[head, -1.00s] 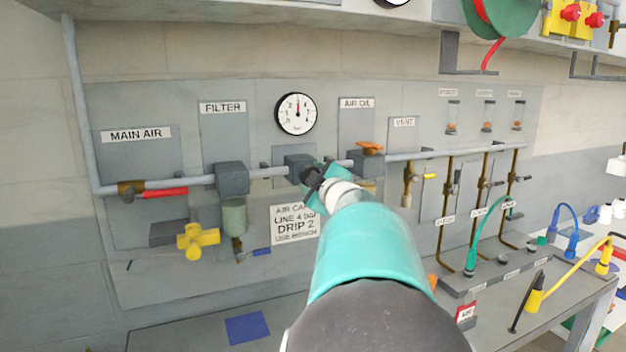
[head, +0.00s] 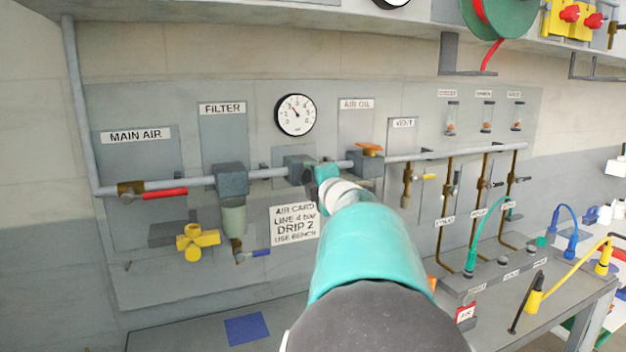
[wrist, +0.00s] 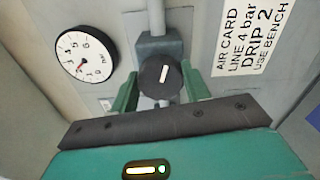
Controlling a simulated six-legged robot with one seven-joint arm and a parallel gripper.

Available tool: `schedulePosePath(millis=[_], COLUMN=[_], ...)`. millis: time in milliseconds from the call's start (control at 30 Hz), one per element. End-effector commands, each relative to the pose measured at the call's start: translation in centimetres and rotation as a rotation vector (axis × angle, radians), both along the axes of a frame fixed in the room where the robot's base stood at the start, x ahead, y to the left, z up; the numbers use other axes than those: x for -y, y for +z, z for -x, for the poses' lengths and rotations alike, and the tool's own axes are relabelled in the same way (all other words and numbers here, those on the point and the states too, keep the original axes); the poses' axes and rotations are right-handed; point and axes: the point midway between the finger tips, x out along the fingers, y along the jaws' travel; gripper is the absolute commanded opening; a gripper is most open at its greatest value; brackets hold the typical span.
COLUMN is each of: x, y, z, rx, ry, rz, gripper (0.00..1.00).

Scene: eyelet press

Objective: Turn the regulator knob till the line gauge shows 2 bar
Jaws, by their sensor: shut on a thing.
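The regulator knob (wrist: 160,76) is dark and round with a white pointer mark, below a grey block on the pipe. My gripper (wrist: 160,90) has a green finger on each side of the knob and is shut on it. In the head view my gripper (head: 314,176) is at the regulator block (head: 298,166) and hides the knob. The line gauge (head: 296,115) is a white dial above it; its needle leans up and left. It also shows in the wrist view (wrist: 84,54).
An air card (head: 294,224) reading line 4 bar, drip 2 hangs below the pipe. The filter (head: 232,182) is left of the regulator, with a yellow handwheel (head: 197,241) lower left. The orange-topped air oil unit (head: 368,158) stands close on the right.

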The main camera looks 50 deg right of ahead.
Motion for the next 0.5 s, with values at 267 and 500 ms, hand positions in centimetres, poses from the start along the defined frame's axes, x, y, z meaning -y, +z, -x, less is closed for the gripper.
schedulePosePath(millis=[267,500], x=[-0.04,-0.03], y=[-0.13,-0.14], z=[0.04,0.03], rx=[-0.018,-0.018], ry=[0.001,0.001], rz=[0.026,0.026], gripper=[0.24,0.24])
